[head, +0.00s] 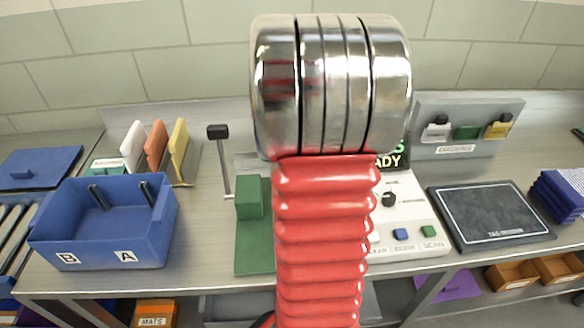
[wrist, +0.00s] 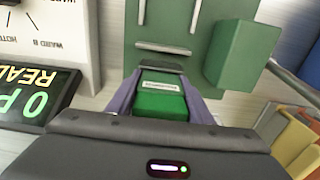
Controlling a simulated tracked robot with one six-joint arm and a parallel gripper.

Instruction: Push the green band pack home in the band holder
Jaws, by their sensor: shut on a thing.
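A green pack with a white label (wrist: 160,102) is between the two fingers of my gripper (wrist: 160,78) in the wrist view; the gripper is shut on it. A dark edge lies at its far end, near the fingertips. In the head view my own red and chrome arm hides the gripper and this pack. A grey holder with several slots (head: 426,150) stands at the back right in the head view. It shows white, green and yellow pieces; the green one (head: 467,132) sits lower, without the black top its neighbours have. The wrist view does not show this holder.
A green base with a block (head: 249,197) and a lever stands left of my arm; its base plate also shows in the wrist view (wrist: 190,25). A white console (head: 410,215), a dark pad (head: 490,218), a blue bin (head: 105,240) and upright dividers (head: 179,150) share the bench.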

